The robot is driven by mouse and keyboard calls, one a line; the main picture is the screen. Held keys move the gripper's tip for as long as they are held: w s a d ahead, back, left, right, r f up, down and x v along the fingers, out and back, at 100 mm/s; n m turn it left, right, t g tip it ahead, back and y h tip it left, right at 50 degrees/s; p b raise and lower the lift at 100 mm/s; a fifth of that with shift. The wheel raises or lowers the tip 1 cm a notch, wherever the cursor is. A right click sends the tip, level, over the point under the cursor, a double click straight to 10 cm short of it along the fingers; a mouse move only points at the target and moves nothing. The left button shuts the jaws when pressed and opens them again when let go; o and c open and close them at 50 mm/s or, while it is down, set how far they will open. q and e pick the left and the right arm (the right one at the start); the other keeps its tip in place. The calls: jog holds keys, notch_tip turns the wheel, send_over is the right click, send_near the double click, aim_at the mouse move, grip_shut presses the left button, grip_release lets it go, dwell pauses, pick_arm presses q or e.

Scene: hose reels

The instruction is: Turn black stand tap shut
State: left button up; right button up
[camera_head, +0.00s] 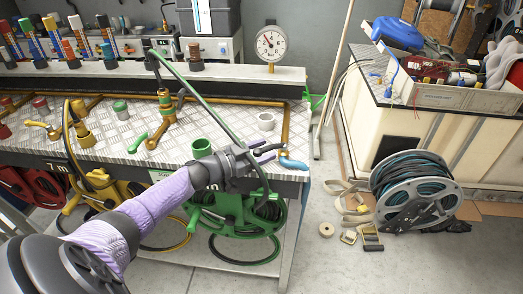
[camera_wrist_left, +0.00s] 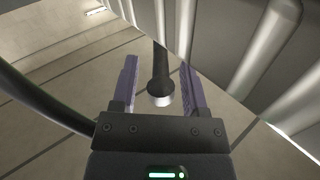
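No tap with a plainly black handle can be made out in the head view. On the bench, taps show a green handle (camera_head: 138,143), a yellow handle (camera_head: 35,124) and a light blue handle (camera_head: 293,163) at the right end. My left gripper (camera_head: 270,154) is over the bench's front right edge, just left of the blue handle. In the left wrist view its purple fingers (camera_wrist_left: 160,88) are spread. A dark rod with a pale end (camera_wrist_left: 160,78) shows between them, apart from the left finger; whether it touches the right one is unclear. My right gripper is out of view.
A green hose (camera_head: 200,96) arches over the bench down towards my left wrist. A gauge (camera_head: 271,43) rises behind. A hose reel (camera_head: 415,190) stands on the floor at right.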

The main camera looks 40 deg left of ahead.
pick_arm(q)
jog(key=shift+s+a, duration=0.15)
jog(key=shift+s, duration=0.2)
jog(key=p+v, duration=0.2)
jog(key=v, duration=0.7)
jog(key=shift+p, duration=0.4)
jog(key=shift+s, duration=0.15)
